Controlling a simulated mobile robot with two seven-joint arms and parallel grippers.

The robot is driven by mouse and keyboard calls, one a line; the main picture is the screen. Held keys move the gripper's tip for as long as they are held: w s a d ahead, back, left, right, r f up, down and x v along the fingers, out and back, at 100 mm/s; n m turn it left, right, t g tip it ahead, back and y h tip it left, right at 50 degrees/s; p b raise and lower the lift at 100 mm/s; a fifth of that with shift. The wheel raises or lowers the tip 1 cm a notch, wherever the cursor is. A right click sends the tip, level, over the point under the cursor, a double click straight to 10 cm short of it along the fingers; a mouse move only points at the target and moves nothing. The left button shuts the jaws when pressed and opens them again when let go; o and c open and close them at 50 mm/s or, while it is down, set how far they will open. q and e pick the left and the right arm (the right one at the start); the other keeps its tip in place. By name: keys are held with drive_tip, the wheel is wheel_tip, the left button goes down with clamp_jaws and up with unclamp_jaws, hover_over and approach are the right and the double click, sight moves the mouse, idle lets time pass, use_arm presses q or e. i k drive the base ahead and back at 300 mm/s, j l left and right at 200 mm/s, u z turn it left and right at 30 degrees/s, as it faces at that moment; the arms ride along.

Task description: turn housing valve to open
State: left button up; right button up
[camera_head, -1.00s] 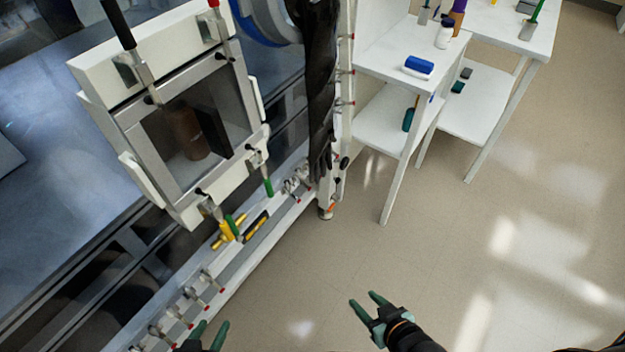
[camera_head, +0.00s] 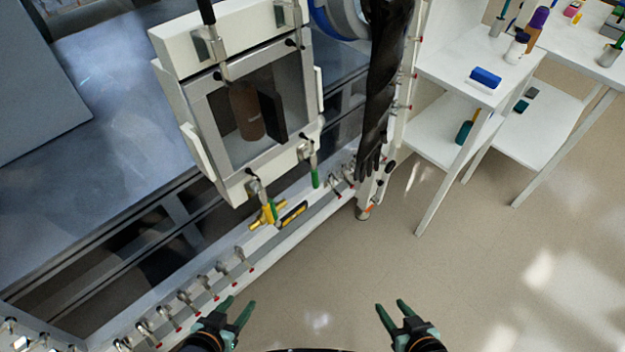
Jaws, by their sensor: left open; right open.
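The housing (camera_head: 172,75) is a white box with a grey-framed window, left of centre in the head view. Below its lower edge is a yellow valve (camera_head: 262,218) with a green handle (camera_head: 272,209). A second green handle (camera_head: 315,177) hangs from a clamp at the housing's lower right corner. I cannot tell for certain which is the housing valve. My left gripper (camera_head: 240,306) is open and empty, below the yellow valve and apart from it. My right gripper (camera_head: 391,306) is open and empty over the floor, further right.
A rail (camera_head: 205,296) with several small metal taps runs along the front of the glovebox row. A black glove (camera_head: 380,90) hangs right of the housing. White shelves (camera_head: 440,65) with bottles and a blue-topped block (camera_head: 485,78) stand at the right. The floor between is clear.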

sight(276, 223)
drive_tip(key=i+l+u, duration=0.1)
drive_tip(key=l+u, duration=0.2)
drive_tip(key=u, duration=0.15)
drive_tip(key=l+u, duration=0.45)
drive_tip(key=i+j, duration=0.05)
drive_tip(key=j, duration=0.05)
